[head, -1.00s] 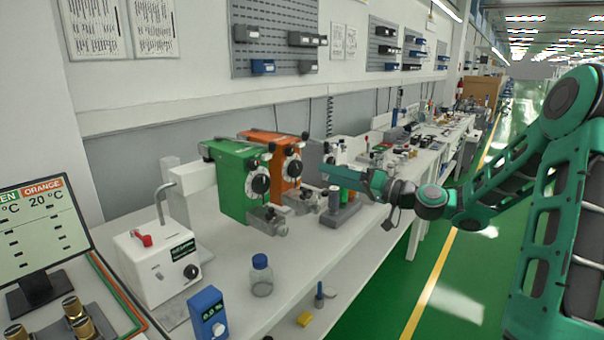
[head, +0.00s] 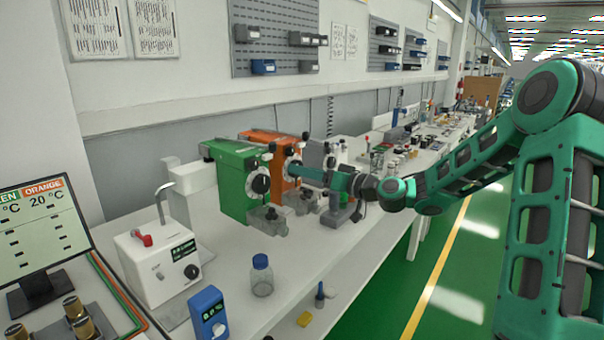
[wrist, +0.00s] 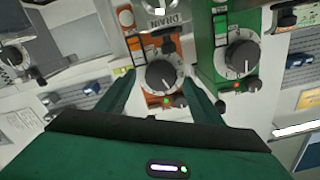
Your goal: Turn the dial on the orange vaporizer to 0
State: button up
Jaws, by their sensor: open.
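The orange vaporizer (head: 262,146) stands on the bench, just behind and right of the green vaporizer (head: 231,180). Its black dial with a white scale (wrist: 160,75) lies between my finger tips in the wrist view. My gripper (head: 296,170) is open in front of the dial, with one finger on each side; I cannot tell whether either touches it. In the head view my gripper partly covers the orange vaporizer's dial. The dial's pointer mark shows, but its number is too small to read. The green vaporizer's dial (wrist: 242,57) is to the right in the wrist view.
A grey vaporizer-like unit (head: 316,155) stands right of the orange one. A white box with a red switch (head: 157,275), a blue-capped bottle (head: 261,278) and a blue meter (head: 208,313) stand nearer on the bench.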

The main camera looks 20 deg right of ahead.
jog(key=shift+x, duration=0.8)
jog(key=shift+c, duration=0.5)
jog(key=c, duration=1)
jog(key=shift+o, duration=0.2)
jog(key=shift+d+m, duration=0.2)
jog(key=shift+m, duration=2)
jog(key=o, duration=1.1)
jog(key=shift+f, duration=0.1)
jog(key=shift+c, duration=0.2)
jog(key=shift+a, duration=0.1)
